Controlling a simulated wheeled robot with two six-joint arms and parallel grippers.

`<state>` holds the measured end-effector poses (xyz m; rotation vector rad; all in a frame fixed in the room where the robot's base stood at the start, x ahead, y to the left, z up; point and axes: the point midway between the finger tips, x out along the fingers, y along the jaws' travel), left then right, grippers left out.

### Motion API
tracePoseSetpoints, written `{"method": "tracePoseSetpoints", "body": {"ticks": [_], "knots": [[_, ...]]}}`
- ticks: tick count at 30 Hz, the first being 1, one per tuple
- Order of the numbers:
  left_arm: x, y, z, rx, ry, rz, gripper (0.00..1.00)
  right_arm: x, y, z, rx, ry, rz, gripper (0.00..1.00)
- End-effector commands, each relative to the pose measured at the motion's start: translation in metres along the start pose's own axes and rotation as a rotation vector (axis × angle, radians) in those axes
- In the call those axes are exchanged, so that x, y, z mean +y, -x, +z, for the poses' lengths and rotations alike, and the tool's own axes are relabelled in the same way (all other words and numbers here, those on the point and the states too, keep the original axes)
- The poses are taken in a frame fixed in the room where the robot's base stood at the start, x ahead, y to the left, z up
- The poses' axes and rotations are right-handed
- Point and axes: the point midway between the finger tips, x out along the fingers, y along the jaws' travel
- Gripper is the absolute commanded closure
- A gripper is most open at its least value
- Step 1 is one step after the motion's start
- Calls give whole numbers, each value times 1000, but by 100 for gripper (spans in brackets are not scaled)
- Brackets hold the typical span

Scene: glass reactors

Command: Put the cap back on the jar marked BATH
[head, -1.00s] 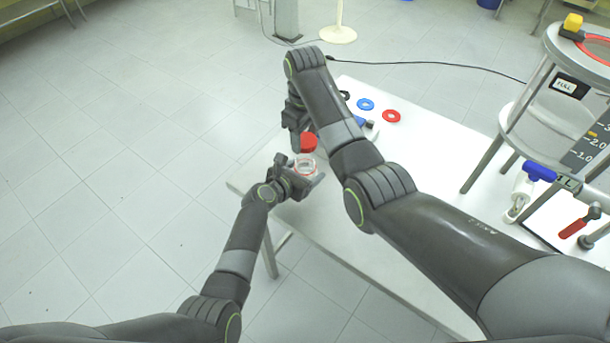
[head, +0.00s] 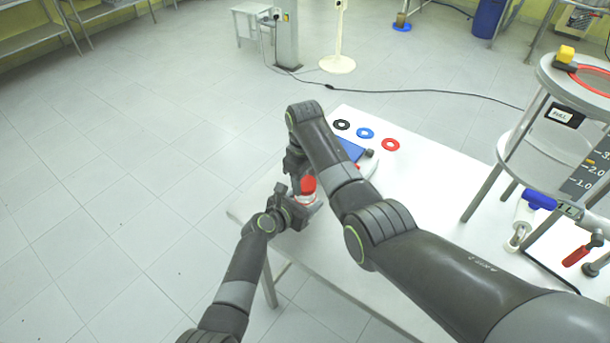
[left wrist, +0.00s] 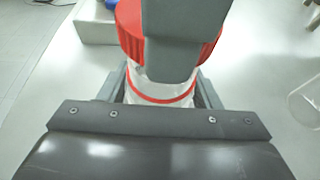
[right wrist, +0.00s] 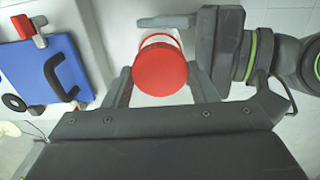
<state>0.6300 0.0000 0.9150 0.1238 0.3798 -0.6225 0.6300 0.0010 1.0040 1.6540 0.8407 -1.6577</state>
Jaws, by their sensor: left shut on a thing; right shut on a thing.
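A clear jar with a red ring (head: 305,200) stands at the near left corner of the white table. My left gripper (head: 294,208) is shut on the jar; the left wrist view shows the jar (left wrist: 160,92) between its fingers. My right gripper (head: 299,178) is shut on the red cap (head: 308,186), which sits over the jar's mouth. The right wrist view shows the cap (right wrist: 160,69) from above, between the fingers. I cannot tell whether the cap is seated. No BATH marking is readable.
A blue object (head: 350,150) lies near my right forearm. A metal-legged stand (head: 500,150) is at the right.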

Motion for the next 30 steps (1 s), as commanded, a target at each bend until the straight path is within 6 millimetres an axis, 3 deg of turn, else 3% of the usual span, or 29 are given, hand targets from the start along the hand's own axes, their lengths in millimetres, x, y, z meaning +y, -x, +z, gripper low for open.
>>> {"method": "tracePoseSetpoints", "body": {"ticks": [11, 21, 30], "knots": [[0, 0, 0, 0, 0, 0, 83, 0, 0, 0, 0, 0, -1, 69], [0, 0, 0, 0, 0, 0, 83, 0, -16, 0, -3, 0, -2, 69], [0, 0, 0, 0, 0, 0, 83, 0, -18, 0, -1, 0, -1, 69]]}}
